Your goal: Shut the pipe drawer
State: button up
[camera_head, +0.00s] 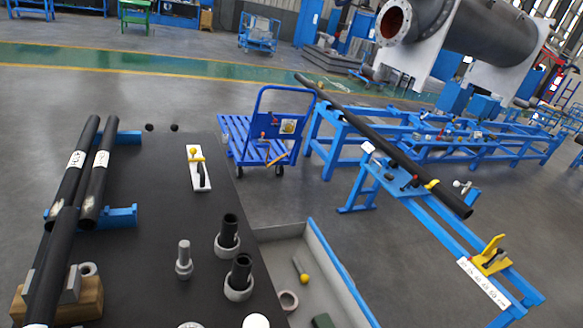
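The drawer (335,270) stands open at the right side of the black-topped bench (140,255). It is a grey tray with a blue outer edge, and its near end is cut off by the bottom of the picture. In it lie a grey tool with a yellow ball end (303,276), a short ring (288,301) and a dark green piece (322,321). No handle shows on the drawer. My gripper is not in view, so its distance from the drawer cannot be told.
Long dark pipes (75,165) rest on blue supports at the bench's left. Upright fittings (228,235) stand near the drawer side. A blue cart (265,135) and a long blue pipe stand (405,180) are beyond. Grey floor (290,205) lies free between drawer and cart.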

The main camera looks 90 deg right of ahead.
aim_at(330, 289)
jog(key=k, duration=2.3)
jog(key=z, duration=1.35)
jog(key=i, duration=1)
jog(key=z, duration=0.05)
